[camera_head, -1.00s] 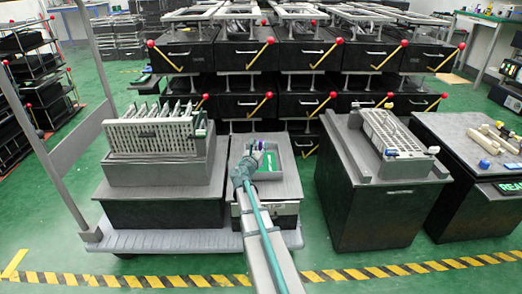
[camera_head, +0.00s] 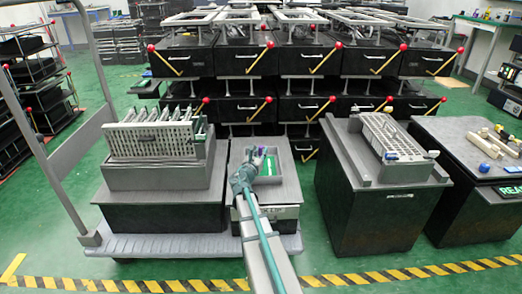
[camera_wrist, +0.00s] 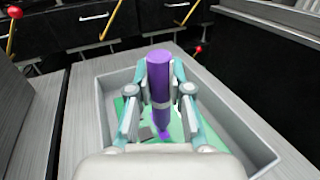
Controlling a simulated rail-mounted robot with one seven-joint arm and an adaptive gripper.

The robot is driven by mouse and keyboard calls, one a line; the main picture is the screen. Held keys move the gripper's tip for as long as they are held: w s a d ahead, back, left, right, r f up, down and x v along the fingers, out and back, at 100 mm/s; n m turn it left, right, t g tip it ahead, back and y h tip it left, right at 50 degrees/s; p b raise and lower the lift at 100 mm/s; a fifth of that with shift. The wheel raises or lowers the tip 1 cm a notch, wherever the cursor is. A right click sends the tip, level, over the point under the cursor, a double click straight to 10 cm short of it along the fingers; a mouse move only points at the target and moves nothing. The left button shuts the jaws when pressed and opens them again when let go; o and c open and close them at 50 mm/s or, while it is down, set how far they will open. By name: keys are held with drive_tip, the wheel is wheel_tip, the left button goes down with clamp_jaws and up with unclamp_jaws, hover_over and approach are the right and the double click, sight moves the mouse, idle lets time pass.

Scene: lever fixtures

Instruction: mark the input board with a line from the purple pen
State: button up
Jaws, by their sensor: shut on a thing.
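The purple pen (camera_wrist: 160,75) is upright between the two fingers of my gripper (camera_wrist: 159,90), which is shut on it. The green input board (camera_wrist: 178,125) lies below, inside a shallow grey tray (camera_wrist: 222,110). The pen's lower end is over the board; a small purple patch shows at its foot, and I cannot tell whether it is the tip or a mark. In the head view my gripper (camera_head: 243,177) is at the left side of the green board (camera_head: 269,168), partly hiding it.
A white rack (camera_head: 155,138) stands on the cart to the left. Another rack (camera_head: 393,135) is on the stand to the right. Black drawers with red-knobbed yellow levers (camera_head: 320,55) stand behind. The grey tray walls surround the board.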

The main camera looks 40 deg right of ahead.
drive_tip(key=shift+s+a, duration=0.55)
drive_tip(key=shift+s, duration=0.25)
drive_tip(key=shift+s+a+r+p, duration=0.15)
drive_tip(key=shift+r+p, duration=0.25)
drive_tip(key=shift+r, duration=0.2)
drive_tip(key=shift+s+a+r+p, duration=0.15)
drive_tip(key=shift+r+p, duration=0.2)
drive_tip(key=shift+r, duration=0.25)
drive_tip(key=shift+d+r+p, duration=0.1)
drive_tip(key=shift+r+p, duration=2.3)
drive_tip(key=shift+r, duration=0.4)
